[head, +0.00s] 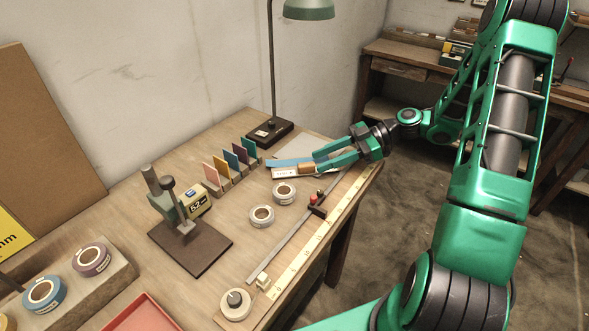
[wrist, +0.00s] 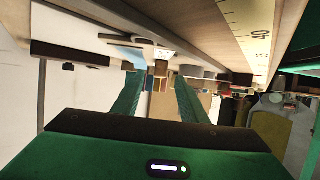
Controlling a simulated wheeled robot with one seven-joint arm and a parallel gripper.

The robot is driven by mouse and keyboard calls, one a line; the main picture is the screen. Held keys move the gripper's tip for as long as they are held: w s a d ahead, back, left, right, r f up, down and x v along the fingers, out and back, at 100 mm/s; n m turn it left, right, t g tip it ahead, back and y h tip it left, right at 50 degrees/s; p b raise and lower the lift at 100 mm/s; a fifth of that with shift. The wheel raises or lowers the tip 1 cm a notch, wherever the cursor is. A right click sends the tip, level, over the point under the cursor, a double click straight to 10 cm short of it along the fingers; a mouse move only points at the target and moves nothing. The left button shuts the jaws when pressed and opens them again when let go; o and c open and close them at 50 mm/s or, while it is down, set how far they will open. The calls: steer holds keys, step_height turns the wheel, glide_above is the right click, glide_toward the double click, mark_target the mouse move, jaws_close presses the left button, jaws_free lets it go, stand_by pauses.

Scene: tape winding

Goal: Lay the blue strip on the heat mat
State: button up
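The blue strip (head: 288,162) lies flat near the far right of the workbench, beside a white block with dark marks. It also shows in the wrist view (wrist: 130,50), past the tip of one finger. A light grey sheet (head: 297,147), which looks like the heat mat, lies just behind the strip and is partly hidden by my gripper. My gripper (head: 317,164) is low over the bench at the strip's right end. In the wrist view my gripper's fingers (wrist: 158,78) stand well apart with nothing clearly between them. Whether a finger touches the strip, I cannot tell.
Coloured cards (head: 231,161) stand in a rack left of the strip. A lamp base (head: 269,131) is behind.

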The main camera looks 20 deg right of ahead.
mark_target(311, 164)
steer(key=shift+x, duration=2.95)
steer(key=shift+r, duration=0.2)
jaws_close()
